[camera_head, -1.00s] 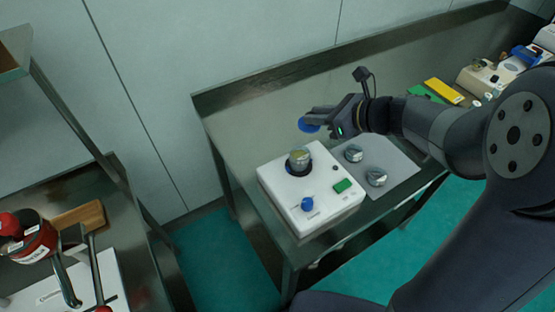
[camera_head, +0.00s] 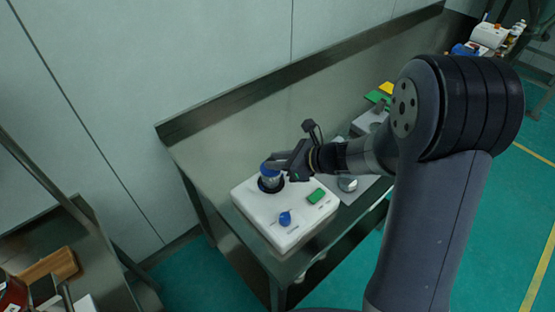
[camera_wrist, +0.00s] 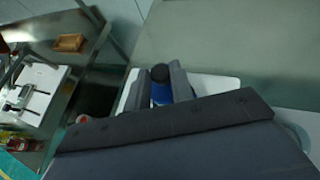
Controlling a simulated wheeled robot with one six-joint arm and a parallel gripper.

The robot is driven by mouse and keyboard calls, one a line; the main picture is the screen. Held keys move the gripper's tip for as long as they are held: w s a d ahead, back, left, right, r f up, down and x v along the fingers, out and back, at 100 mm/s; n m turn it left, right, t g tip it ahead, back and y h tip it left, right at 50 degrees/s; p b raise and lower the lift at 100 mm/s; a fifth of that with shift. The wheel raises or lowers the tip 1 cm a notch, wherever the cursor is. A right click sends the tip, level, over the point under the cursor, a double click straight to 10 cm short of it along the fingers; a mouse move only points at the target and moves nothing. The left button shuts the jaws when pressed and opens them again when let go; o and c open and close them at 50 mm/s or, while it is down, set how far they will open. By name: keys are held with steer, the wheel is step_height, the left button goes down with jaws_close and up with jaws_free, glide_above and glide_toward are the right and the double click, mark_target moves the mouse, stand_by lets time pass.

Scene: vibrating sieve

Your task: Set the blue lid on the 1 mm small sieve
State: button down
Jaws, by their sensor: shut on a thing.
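My gripper (camera_head: 275,165) is shut on the blue lid (camera_head: 266,167) at the top of the small metal sieve (camera_head: 270,180). The sieve stands on the round dark seat of the white vibrating shaker (camera_head: 252,212). The lid appears at the sieve's rim, but I cannot tell whether it is fully seated. In the wrist view, blue (camera_wrist: 161,96) shows between my two fingers, with a dark round part just beyond it. The sieve's size marking is not readable.
The shaker has a blue knob (camera_head: 285,218) and a green switch (camera_head: 316,196). A round metal sieve part (camera_head: 347,184) lies on a grey mat to the right. Yellow and green items (camera_head: 378,96) lie farther back.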

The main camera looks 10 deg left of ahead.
steer(key=shift+f, duration=0.2)
steer(key=c, duration=1.2)
jaws_free()
steer(key=shift+r, duration=0.1)
steer(key=shift+c, duration=0.2)
steer(key=shift+r, duration=0.2)
steer(key=b+v, duration=0.1)
steer(key=v, duration=1.1)
steer(key=shift+b, duration=0.3)
steer(key=shift+f, duration=0.1)
